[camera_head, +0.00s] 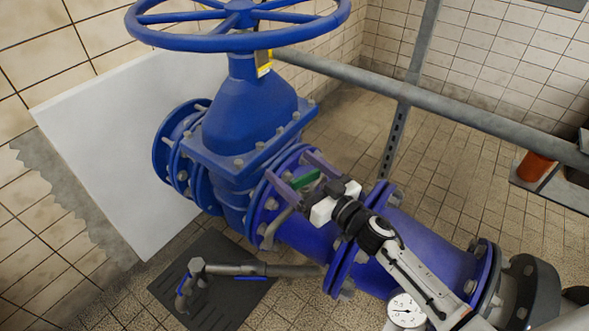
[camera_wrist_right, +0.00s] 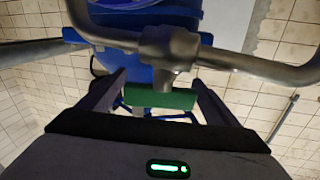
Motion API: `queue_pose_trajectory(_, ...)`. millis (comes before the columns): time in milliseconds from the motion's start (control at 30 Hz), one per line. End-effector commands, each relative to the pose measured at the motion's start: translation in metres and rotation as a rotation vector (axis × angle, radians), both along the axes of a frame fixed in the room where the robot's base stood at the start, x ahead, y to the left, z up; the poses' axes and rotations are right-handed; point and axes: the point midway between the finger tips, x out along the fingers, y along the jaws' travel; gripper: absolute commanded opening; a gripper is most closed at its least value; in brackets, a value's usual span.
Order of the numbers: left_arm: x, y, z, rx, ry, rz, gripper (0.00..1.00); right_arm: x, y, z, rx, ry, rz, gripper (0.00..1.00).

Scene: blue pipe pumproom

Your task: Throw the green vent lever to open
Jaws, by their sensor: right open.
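The green vent lever (camera_head: 306,181) is a short flat handle by the flange of the blue pipe, partly hidden by my right gripper. My right gripper (camera_head: 302,176) reaches in from the lower right, open, with one finger on each side of the lever. In the right wrist view the green lever (camera_wrist_right: 162,98) lies crosswise between the two spread fingers of the gripper (camera_wrist_right: 160,82), below a grey metal pipe fitting (camera_wrist_right: 168,48). A gap shows at each side of the lever, and I cannot tell whether any finger touches it. My left gripper is not in view.
A large blue gate valve (camera_head: 243,125) with a handwheel (camera_head: 240,17) stands behind. A small pipe with a blue lever (camera_head: 250,278) sits at lower left above a dark mat (camera_head: 215,310). A gauge (camera_head: 406,310) is beside my right arm. A grey rail (camera_head: 450,113) crosses at right.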

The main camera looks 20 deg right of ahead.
Motion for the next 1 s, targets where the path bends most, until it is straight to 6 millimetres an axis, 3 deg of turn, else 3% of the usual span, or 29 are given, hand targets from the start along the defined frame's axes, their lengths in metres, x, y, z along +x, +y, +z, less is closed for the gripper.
queue_pose_trajectory(300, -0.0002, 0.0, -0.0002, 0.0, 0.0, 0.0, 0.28, 0.0032, 0.002, 0.0001, -0.001, 0.0, 0.0, 0.84)
queue_pose_trajectory(567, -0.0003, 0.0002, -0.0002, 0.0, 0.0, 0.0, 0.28, 0.003, 0.0018, 0.0001, -0.001, 0.0, 0.0, 0.44)
queue_pose_trajectory(1000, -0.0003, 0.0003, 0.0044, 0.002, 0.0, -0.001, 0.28, 0.0013, 0.0069, 0.0006, 0.003, -0.01, 0.127, 0.44)
